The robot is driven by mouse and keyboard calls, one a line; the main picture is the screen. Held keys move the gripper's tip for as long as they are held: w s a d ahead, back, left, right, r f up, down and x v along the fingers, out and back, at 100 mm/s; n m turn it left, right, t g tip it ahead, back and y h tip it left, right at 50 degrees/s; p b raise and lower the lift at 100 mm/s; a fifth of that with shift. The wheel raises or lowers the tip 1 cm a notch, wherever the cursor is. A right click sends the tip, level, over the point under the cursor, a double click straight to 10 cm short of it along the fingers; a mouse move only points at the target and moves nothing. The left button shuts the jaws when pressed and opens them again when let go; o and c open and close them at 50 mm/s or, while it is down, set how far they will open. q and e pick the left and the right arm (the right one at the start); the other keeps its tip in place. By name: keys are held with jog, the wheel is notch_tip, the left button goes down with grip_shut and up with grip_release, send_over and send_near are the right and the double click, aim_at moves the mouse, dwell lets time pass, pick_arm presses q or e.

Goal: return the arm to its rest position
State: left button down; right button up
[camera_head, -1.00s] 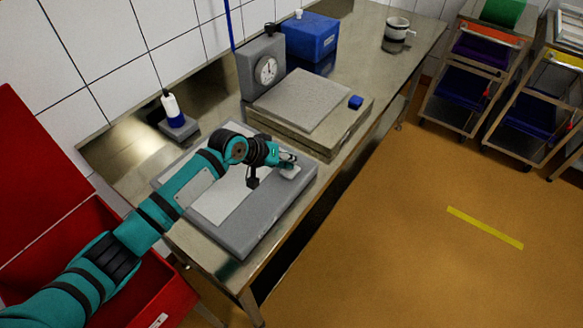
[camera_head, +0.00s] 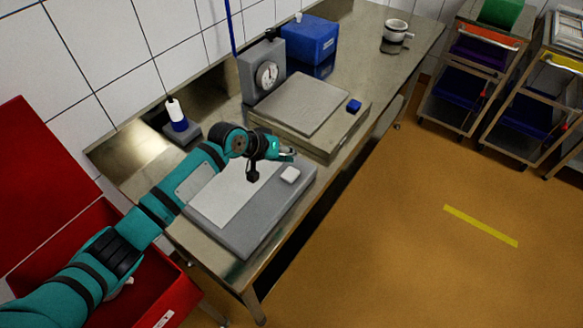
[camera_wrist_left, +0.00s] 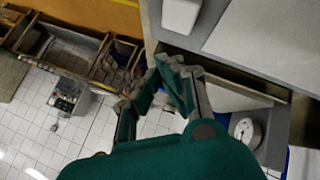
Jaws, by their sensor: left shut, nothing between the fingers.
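My left arm (camera_head: 160,205) comes in from the left and reaches over the metal bench. My left gripper (camera_head: 291,155) is shut and empty, above the grey slab (camera_head: 262,218) and clear of the small white block (camera_head: 290,175). The block lies on the slab near its right edge. In the left wrist view the fingers (camera_wrist_left: 172,68) are together with nothing between them, and the white block (camera_wrist_left: 181,14) shows at the top. My right gripper is not in view.
A dial scale (camera_head: 297,105) with a small blue block (camera_head: 353,105) on it stands behind the slab. A white-and-blue bottle (camera_head: 176,115) stands at the back left. A red bin (camera_head: 165,290) is at the lower left. Blue box (camera_head: 310,38), cup (camera_head: 396,30) and trolleys (camera_head: 470,75) are farther off.

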pick_arm(q)
notch_tip(320, 180, up, 2)
jog(key=shift+r+p, duration=0.2)
jog(key=shift+p, duration=0.55)
